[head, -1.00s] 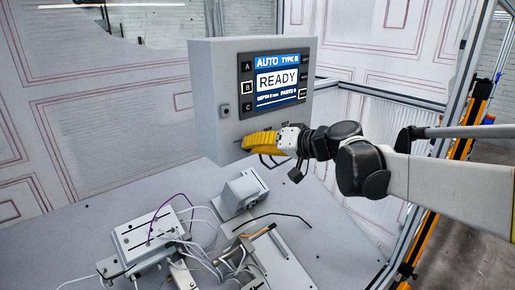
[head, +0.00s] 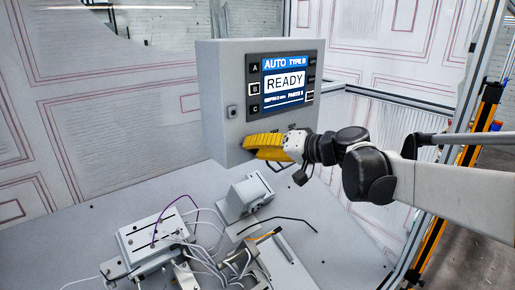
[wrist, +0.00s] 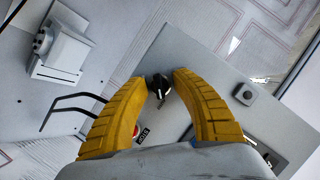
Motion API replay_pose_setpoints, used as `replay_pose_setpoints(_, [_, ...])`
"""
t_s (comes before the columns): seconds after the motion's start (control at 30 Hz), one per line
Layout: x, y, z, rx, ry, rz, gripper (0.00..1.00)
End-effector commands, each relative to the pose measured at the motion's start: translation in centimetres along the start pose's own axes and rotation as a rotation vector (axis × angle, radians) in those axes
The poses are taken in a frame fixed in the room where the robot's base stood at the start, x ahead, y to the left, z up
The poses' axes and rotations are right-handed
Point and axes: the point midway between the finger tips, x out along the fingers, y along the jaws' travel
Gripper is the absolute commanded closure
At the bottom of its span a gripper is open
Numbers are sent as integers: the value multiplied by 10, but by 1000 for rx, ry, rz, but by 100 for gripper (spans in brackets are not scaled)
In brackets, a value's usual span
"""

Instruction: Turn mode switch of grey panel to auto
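The grey panel (head: 218,95) is a box above the grey table. Its screen (head: 285,80) reads AUTO, TYPE B and READY. In the wrist view a small black knob with a pale mark (wrist: 159,86), which looks like the mode switch, sits on the panel face (wrist: 190,60). My gripper (wrist: 160,80) has its yellow fingers apart, one tip on each side of the knob. A narrow gap seems to show beside the knob; I cannot tell whether a finger touches it. In the head view my gripper (head: 248,147) is at the panel's lower front and hides the knob.
Side keys (head: 254,88) flank the screen. A red part (wrist: 136,130) and a dark label lie by the left finger. Below are a grey block (head: 245,195), a bent black rod and a wired fixture (head: 155,235).

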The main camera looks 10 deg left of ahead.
Motion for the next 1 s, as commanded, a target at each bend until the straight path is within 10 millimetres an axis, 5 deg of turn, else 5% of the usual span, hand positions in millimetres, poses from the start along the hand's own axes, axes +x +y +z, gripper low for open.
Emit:
replay_pose_setpoints(0.33, [-12, 1, -2, 2, 5, 3, 68])
replay_pose_setpoints(0.7, [-89, 0, -1, 2, 5, 3, 68])
replay_pose_setpoints(1.0, [-119, -1, 0, 0, 1, 1, 68])
